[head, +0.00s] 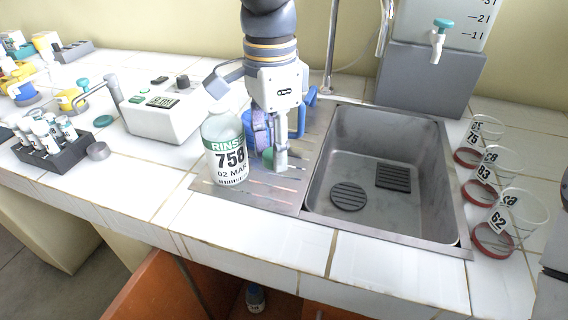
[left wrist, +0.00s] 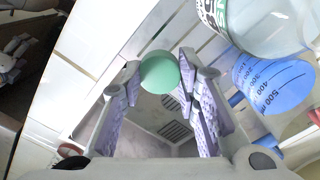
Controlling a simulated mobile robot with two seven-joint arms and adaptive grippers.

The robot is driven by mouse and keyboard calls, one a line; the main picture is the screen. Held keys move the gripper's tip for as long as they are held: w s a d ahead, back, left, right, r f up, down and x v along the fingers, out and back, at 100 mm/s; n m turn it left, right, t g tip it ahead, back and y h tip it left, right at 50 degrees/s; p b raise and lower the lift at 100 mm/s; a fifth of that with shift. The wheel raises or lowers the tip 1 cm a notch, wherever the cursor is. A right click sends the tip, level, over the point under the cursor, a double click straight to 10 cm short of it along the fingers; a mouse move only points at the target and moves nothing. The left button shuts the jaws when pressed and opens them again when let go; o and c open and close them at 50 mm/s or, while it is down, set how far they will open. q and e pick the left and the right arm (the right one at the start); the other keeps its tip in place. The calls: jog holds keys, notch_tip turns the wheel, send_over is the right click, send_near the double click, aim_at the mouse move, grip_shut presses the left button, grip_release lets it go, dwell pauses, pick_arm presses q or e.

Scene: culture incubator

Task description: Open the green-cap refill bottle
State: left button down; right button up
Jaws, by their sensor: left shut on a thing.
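My left gripper (head: 275,160) is just right of the bottle, pointing down, shut on a green cap (head: 268,157). The cap also shows between the fingertips in the left wrist view (left wrist: 160,72). It is apart from the bottle, low above the drainboard. My right gripper is not in view.
A blue graduated vessel (left wrist: 272,84) stands close behind my left gripper. The sink (head: 375,215) lies to the right, with several labelled cups (head: 497,245) beyond it. A white instrument (head: 165,113) and a tube rack (head: 58,150) stand left. The counter's front strip is clear.

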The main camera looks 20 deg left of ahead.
aim_at(284, 180)
pick_arm(q)
jog(key=w+f, duration=0.2)
jog(key=f, duration=0.1)
jog(key=shift+w+d+f+b, duration=0.25)
jog(key=shift+w+f+b, duration=0.05)
jog(key=shift+w+f, duration=0.25)
jog(key=shift+f, duration=0.7)
jog(key=shift+w+f, duration=0.15)
jog(key=shift+f, duration=0.65)
jog(key=shift+f, duration=0.15)
jog(key=c, duration=1.2)
grip_release()
